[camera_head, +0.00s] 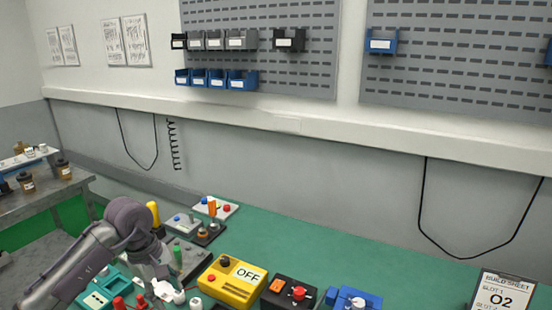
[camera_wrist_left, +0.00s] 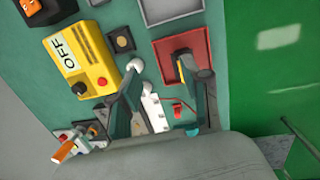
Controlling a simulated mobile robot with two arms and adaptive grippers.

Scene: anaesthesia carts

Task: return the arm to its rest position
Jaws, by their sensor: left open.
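My left arm (camera_head: 85,262) comes in from the left of the head view, bent over the green bench. Its gripper (camera_head: 158,285) points down among the devices, left of a yellow box. In the left wrist view the gripper's two dark fingers (camera_wrist_left: 165,98) stand apart. A white part (camera_wrist_left: 152,115) shows between or behind them, and I see nothing clearly gripped. My right gripper is in neither view.
The yellow box marked OFF (camera_head: 228,285) stands close by. A black box (camera_head: 289,292) and a blue one (camera_head: 352,299) stand to its right. A red tray (camera_wrist_left: 182,60) lies near the fingers. A build sheet (camera_head: 503,292) stands at right.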

